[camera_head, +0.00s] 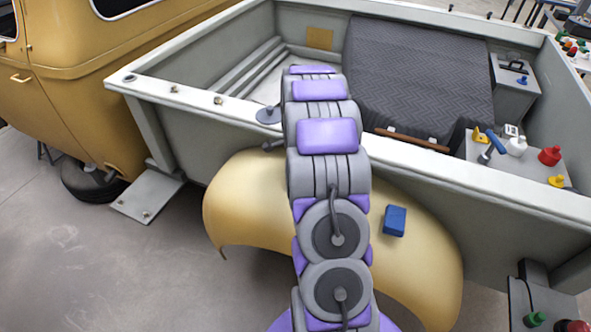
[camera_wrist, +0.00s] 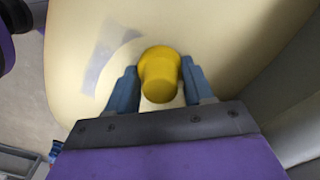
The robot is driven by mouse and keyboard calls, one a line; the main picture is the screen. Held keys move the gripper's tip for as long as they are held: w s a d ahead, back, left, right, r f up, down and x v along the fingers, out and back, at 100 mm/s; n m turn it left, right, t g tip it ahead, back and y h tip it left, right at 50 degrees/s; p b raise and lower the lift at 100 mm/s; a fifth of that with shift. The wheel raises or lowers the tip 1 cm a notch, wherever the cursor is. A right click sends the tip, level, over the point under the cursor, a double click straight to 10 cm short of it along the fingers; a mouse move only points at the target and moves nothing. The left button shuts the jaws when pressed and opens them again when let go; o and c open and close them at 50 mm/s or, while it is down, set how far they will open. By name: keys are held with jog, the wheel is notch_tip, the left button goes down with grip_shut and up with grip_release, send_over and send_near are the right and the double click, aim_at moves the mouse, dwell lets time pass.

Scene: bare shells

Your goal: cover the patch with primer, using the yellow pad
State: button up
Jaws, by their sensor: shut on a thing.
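My gripper (camera_wrist: 161,78) is shut on the yellow pad (camera_wrist: 160,82), a round knobbed piece between its two blue-grey fingers. The pad is over the cream fender (camera_wrist: 215,35). I cannot tell whether it touches the surface. The greyish patch (camera_wrist: 103,45) lies on the fender to the left of the pad in the wrist view. A pale curved streak runs across the patch and towards the pad. In the head view the fender (camera_head: 245,205) hangs on the side of the truck bed, and my arm hides the gripper, pad and patch.
A blue block (camera_head: 395,221) sits on the fender right of my arm. The truck bed wall (camera_head: 420,165) rises behind the fender. A grey shelf (camera_head: 490,155) inside the bed holds a white bottle (camera_head: 516,146) and a red container (camera_head: 549,156). Open floor (camera_head: 70,250) lies at left.

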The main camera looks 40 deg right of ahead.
jog(key=shift+s+a+r, duration=0.15)
jog(key=shift+s+a, duration=0.05)
jog(key=shift+a, duration=0.1)
jog(key=shift+s+a, duration=0.25)
jog(key=shift+a, duration=0.5)
jog(key=shift+s+a, duration=0.2)
jog(key=shift+a, duration=0.5)
jog(key=shift+s+a, duration=0.25)
jog(key=shift+a, duration=0.5)
jog(key=shift+s+a, duration=0.55)
jog(key=shift+a, duration=0.65)
jog(key=shift+d+r+p, duration=0.2)
jog(key=shift+r+p, duration=0.6)
jog(key=shift+r, duration=0.65)
jog(key=shift+a+r+p, duration=0.15)
jog(key=shift+r+p, duration=0.35)
jog(key=shift+r, duration=0.9)
jog(key=shift+r+p, duration=0.65)
jog(key=shift+r, duration=0.85)
